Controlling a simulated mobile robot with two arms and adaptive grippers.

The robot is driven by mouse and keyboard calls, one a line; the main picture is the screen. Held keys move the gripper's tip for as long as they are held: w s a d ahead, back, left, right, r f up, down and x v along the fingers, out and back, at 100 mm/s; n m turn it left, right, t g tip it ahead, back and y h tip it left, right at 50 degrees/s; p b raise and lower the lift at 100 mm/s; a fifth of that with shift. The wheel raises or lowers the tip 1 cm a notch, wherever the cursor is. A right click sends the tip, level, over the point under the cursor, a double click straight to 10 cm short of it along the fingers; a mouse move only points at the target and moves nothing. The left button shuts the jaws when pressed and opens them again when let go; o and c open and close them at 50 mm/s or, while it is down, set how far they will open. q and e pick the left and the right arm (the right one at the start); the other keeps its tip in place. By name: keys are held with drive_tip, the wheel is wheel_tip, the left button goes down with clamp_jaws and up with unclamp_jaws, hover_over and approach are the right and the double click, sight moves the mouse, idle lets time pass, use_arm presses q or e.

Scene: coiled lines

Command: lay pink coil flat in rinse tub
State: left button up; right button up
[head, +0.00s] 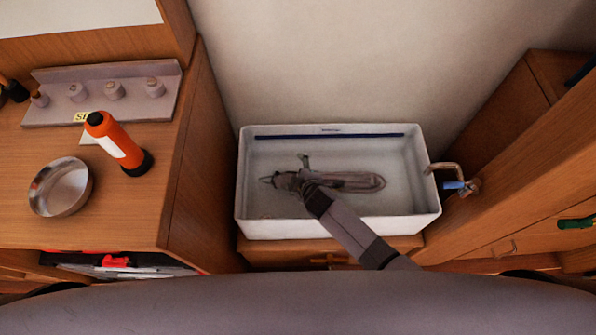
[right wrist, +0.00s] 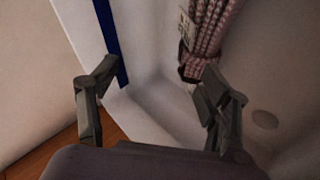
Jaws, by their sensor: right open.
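The pink coil (head: 362,181) is an elongated bundle lying inside the white rinse tub (head: 340,228), stretched along its middle. My right gripper and forearm hide its left end in the head view. In the right wrist view the pink-and-white braided coil (right wrist: 208,38) shows just beyond the right fingertip, with a pale tag beside it. My right gripper (head: 284,175) is over the left half of the tub. In the right wrist view this gripper (right wrist: 160,80) is open, with nothing between its fingers. My left gripper is out of view.
A blue stripe (head: 330,136) runs along the tub's back wall. A tap (head: 445,173) stands at the tub's right edge. Wooden cabinets flank the tub.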

drive_tip(key=shift+s+f, duration=0.1)
drive_tip(key=shift+s, duration=0.05)
drive_tip(key=v, duration=1.2)
drive_tip(key=s+d+r+m+g+h, duration=0.1)
drive_tip(key=s+d+r+m+g, duration=0.2)
drive_tip(key=s+d+r+m, duration=0.35)
drive_tip(key=s+d+r+m+g+h, duration=0.2)
drive_tip(key=s+d+r+m+g, duration=0.15)
drive_tip(key=s+d+m, duration=0.55)
wheel_tip(320, 180, down, 25)
drive_tip(key=s+d+n, duration=0.1)
drive_tip(key=n, duration=0.1)
drive_tip(key=s+d+f+g+p, duration=0.1)
drive_tip(key=s+d+f+g, duration=0.1)
drive_tip(key=s+f, duration=1.3)
drive_tip(key=shift+s+d+f+p, duration=0.25)
drive_tip(key=shift+s+d, duration=0.25)
drive_tip(key=shift+s, duration=0.55)
drive_tip(key=shift+c, duration=0.2)
